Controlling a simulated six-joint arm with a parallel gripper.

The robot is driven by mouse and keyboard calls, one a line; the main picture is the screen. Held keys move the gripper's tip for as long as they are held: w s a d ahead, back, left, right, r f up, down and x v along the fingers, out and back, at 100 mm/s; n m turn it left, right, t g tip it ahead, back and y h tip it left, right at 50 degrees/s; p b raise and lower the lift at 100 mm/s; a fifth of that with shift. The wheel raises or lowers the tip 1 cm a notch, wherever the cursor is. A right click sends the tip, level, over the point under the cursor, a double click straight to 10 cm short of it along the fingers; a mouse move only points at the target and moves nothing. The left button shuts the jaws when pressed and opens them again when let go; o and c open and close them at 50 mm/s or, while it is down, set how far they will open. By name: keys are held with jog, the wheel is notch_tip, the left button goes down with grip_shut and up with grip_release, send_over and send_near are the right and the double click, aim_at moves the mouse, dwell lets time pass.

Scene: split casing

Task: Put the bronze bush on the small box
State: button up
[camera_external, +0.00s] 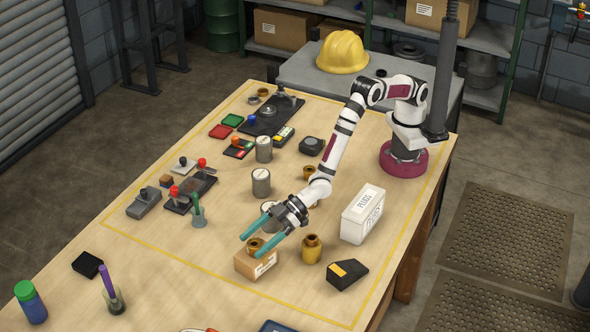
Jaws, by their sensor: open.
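The bronze bush (256,243) sits on top of the small cardboard box (249,264), which has a white label on its right side. My gripper (245,247) reaches down to it from the upper right, with its two teal fingers spread apart. The fingers pass on either side of the bush and partly hide it. They look open, and I cannot tell whether either one touches the bush or the box.
A brass bottle-shaped part (312,249) stands just right of the box. A black wedge-shaped block (347,274) and a white labelled box (363,214) are further right. Grey cylinders (261,183) stand behind.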

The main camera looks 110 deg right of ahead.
jog(key=s+d+r+m+g, duration=0.2)
jog(key=s+d+r, duration=0.45)
jog(key=s, duration=0.25)
jog(key=s+d+r+m+g, duration=0.1)
jog(key=s+d+r+g, duration=0.2)
jog(key=s+d+r, duration=0.35)
jog(key=s+d+m+g, duration=0.2)
jog(key=s+d, duration=0.2)
jog(key=s, duration=0.6)
jog(key=s+d+r+m+g+h, duration=0.1)
jog(key=s+d+g, duration=0.2)
jog(key=s, duration=0.7)
jog(key=s+d+r+m+g, duration=0.1)
jog(key=s+d+m+g, duration=0.1)
jog(key=s+d, duration=0.4)
jog(key=s, duration=0.5)
jog(key=shift+m+g+h, duration=0.3)
